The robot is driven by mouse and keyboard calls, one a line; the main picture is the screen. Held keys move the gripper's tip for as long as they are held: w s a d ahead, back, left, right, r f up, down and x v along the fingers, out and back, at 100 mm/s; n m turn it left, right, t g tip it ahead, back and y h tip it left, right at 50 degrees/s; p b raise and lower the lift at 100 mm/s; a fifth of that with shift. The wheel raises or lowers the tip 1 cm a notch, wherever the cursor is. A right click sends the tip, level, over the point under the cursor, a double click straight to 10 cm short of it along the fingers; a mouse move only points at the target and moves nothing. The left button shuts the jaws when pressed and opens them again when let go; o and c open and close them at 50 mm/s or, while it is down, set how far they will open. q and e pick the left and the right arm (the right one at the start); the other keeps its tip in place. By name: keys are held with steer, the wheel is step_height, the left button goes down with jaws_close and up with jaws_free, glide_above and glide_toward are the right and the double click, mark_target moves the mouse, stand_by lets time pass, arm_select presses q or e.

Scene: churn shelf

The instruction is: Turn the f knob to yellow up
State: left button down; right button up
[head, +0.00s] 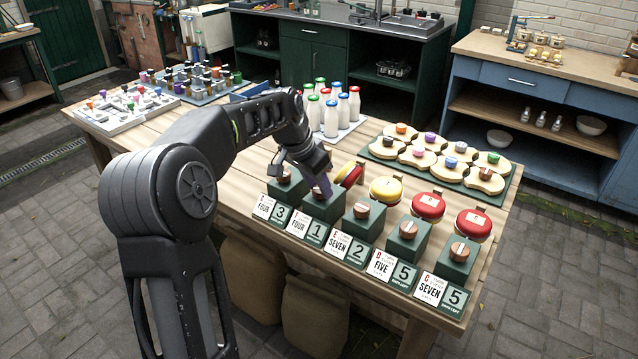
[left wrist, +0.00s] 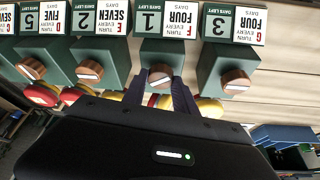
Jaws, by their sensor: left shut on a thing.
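The f knob (left wrist: 160,72) is a round wooden knob with a pale line, on the green box (left wrist: 160,55) labelled F, FOUR and 1. My left gripper (left wrist: 160,92) has its two dark fingers on either side of this knob and is shut on it. In the head view the left gripper (head: 322,190) comes down over the F box (head: 316,209) and hides most of the knob. Behind that box a two-coloured wheel (head: 349,174), red and yellow, stands tilted nearly on edge. My right gripper is out of view.
Similar boxes stand in the row: G (head: 284,190) left, E (head: 362,219), D (head: 407,242) and C (head: 460,262) right. E's wheel (head: 386,189) is yellow up; D's (head: 428,205) and C's (head: 473,224) are red up. Milk bottles (head: 331,118) stand behind.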

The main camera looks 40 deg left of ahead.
mark_target(305, 199)
arm_select(q)
steer(key=m+h, duration=0.1)
steer(key=m, duration=0.2)
steer(key=shift+a+m+g+p, duration=0.15)
steer(key=shift+m+g+p, duration=0.15)
steer(key=shift+p, duration=0.1)
steer(key=shift+w+m+g+h+p, duration=0.1)
steer(key=shift+m+g+h+p, duration=0.45)
steer(key=shift+m, duration=1.05)
steer(key=c, duration=1)
jaws_free()
steer(key=v, duration=0.7)
steer(key=shift+s+a+r, duration=0.25)
steer(key=shift+r, duration=0.05)
